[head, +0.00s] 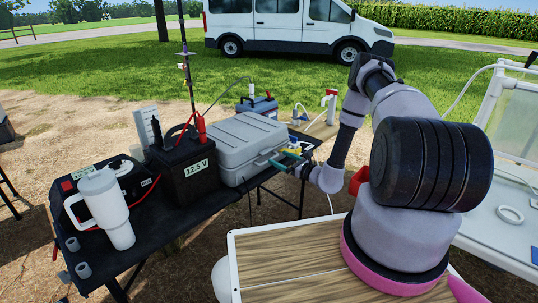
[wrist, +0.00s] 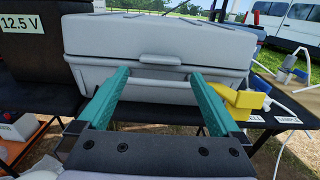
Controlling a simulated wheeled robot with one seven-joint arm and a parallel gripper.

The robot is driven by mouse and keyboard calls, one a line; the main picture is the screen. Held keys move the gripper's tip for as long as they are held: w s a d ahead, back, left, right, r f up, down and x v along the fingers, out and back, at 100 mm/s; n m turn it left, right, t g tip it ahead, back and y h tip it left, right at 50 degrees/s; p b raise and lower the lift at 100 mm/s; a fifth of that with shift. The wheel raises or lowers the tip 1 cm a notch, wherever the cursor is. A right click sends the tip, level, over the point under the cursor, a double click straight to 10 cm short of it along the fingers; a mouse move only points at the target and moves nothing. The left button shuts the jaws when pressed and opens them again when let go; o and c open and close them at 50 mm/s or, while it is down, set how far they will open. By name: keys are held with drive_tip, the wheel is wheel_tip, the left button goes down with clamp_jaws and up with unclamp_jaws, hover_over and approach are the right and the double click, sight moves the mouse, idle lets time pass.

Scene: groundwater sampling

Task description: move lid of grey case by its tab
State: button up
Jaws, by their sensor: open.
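The grey case (head: 236,152) stands on the black table, and its lid (head: 240,131) looks shut. In the wrist view the case (wrist: 215,90) fills the upper middle, with the lid (wrist: 160,28) above a seam. The tab (wrist: 159,59) sticks out at the middle of the lid's front edge. A pale bar handle (wrist: 158,86) lies below it. My gripper (wrist: 159,78) is open, with its teal fingers either side of the handle and nothing visibly gripped. In the head view my gripper (head: 283,160) is at the case's front side.
A black 12.5 V battery (head: 186,168) stands close left of the case. A white mug (head: 106,207) stands farther left. A yellow item (wrist: 240,101) is just right of my right finger. A blue box (head: 258,106) is behind the case.

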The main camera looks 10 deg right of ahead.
sight(268, 151)
drive_tip(key=x, duration=0.6)
drive_tip(key=shift+r, duration=0.1)
clamp_jaws()
